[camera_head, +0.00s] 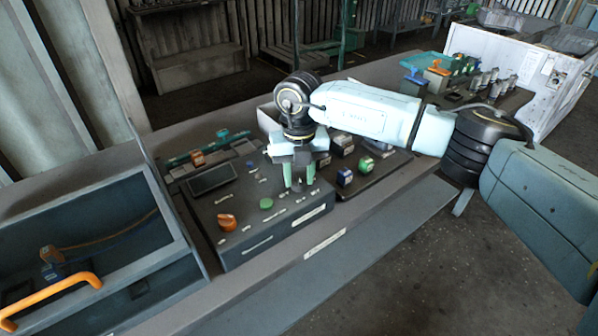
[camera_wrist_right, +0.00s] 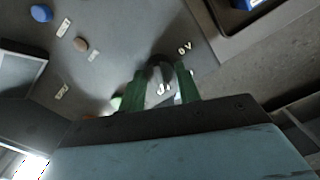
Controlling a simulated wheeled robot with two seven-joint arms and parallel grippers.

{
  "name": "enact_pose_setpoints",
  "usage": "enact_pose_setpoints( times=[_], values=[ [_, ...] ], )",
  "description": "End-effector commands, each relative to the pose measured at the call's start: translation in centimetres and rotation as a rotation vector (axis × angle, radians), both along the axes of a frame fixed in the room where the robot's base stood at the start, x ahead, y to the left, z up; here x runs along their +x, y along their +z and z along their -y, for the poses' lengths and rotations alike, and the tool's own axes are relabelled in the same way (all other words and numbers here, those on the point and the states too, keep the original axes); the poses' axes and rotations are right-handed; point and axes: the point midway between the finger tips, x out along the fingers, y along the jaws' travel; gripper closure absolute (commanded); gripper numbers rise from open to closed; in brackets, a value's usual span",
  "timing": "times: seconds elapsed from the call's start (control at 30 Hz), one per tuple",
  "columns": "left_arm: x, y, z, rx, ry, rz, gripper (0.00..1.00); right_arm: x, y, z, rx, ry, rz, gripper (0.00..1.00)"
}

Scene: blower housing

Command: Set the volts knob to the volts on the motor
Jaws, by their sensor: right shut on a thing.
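A dark control box (camera_head: 250,235) stands on the bench, with an orange knob (camera_head: 227,222), a green button (camera_head: 266,203), a small screen (camera_head: 211,178) and several white labels. My right gripper (camera_head: 298,187) points down over the box's right part, its green fingers shut on a small grey knob. My left gripper is out of view.
The open case (camera_head: 165,215) with an orange handle (camera_head: 50,295) stands left of the box. A dark tray (camera_head: 390,170) with several small blue, green and white blocks is close on the right. More parts and a white panel (camera_head: 510,60) stand at the back right.

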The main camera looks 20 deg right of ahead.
Motion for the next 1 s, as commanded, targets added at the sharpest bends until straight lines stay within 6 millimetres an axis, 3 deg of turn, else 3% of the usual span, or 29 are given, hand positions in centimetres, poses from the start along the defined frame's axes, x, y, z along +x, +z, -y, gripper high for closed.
enact_pose_setpoints(
  times=[0.7, 0.73, 0.87, 1.0],
  values=[
    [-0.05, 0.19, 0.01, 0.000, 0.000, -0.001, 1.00, 0.04, 0.05, -0.01, 0.001, -0.073, 0.001, 0.90],
    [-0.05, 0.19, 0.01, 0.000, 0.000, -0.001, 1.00, 0.04, 0.05, 0.00, 0.000, -0.073, 0.001, 0.63],
    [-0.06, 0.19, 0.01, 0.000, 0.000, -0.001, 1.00, 0.03, 0.04, -0.01, 0.000, -0.072, 0.001, 0.46],
    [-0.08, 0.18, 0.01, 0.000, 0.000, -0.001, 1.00, 0.02, 0.03, 0.00, 0.000, -0.072, 0.001, 0.45]
  ],
)
